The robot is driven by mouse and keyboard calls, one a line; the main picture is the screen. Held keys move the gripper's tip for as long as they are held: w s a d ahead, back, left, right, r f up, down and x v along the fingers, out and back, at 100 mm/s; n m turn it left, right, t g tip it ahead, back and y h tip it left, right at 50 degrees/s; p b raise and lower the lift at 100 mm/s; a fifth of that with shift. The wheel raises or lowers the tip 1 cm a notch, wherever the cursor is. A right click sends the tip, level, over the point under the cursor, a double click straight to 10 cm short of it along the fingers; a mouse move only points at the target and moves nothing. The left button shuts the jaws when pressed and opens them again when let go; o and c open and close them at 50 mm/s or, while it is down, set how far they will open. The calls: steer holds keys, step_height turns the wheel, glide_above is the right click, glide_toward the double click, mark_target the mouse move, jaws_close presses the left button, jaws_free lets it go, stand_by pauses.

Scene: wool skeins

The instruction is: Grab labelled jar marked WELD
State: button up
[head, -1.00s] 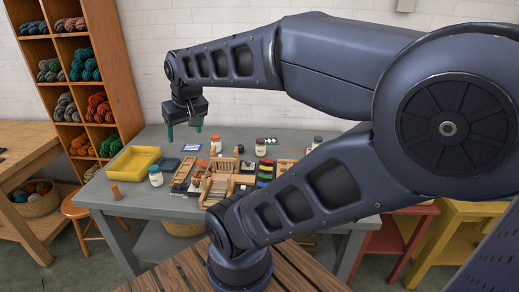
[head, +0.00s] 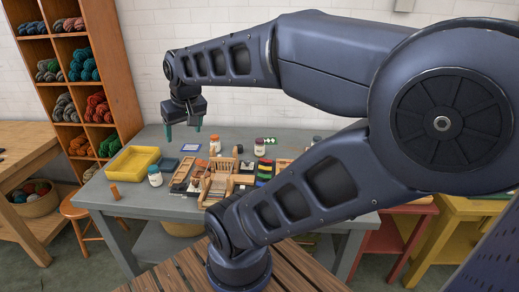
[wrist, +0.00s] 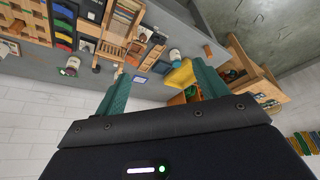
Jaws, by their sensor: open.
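Several small white labelled jars stand on the grey table (head: 130,197). The labels are too small to read, so I cannot tell which is WELD. My gripper (head: 183,130) is open and empty, raised above the table's back left. In the wrist view, its green fingers (wrist: 160,72) are spread apart, touching no jar.
A yellow tray (head: 132,163) and an orange cylinder (head: 115,191) are on the table's left. Small wooden looms and coloured blocks (head: 264,173) crowd the middle. A wool shelf (head: 90,85) stands at the left. The table's front left is mostly clear.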

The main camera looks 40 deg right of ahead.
steer(key=w+d+f+m, duration=0.1)
steer(key=w+d+m, duration=0.1)
steer(key=w+d, duration=0.35)
steer(key=w+d+f+m, duration=0.1)
steer(key=w+d+f, duration=0.15)
steer(key=w, duration=0.55)
steer(key=m+g+h, duration=0.1)
steer(key=m+h, duration=0.5)
steer(key=m, duration=0.2)
glide_toward(260, 140)
steer(key=d+f, duration=0.2)
steer(key=f, duration=0.1)
steer(key=w+d+f, duration=0.1)
steer(key=f, duration=0.1)
steer(key=shift+w+d+f+y, duration=0.15)
steer(key=shift+w+d+y, duration=0.1)
steer(key=shift+y, duration=0.05)
steer(key=shift+w+x, duration=0.15)
steer(key=shift+x, duration=1.3)
steer(key=shift+w+x, duration=0.15)
steer(key=shift+x, duration=1.35)
steer(key=shift+a, duration=0.15)
steer(key=c, duration=1.1)
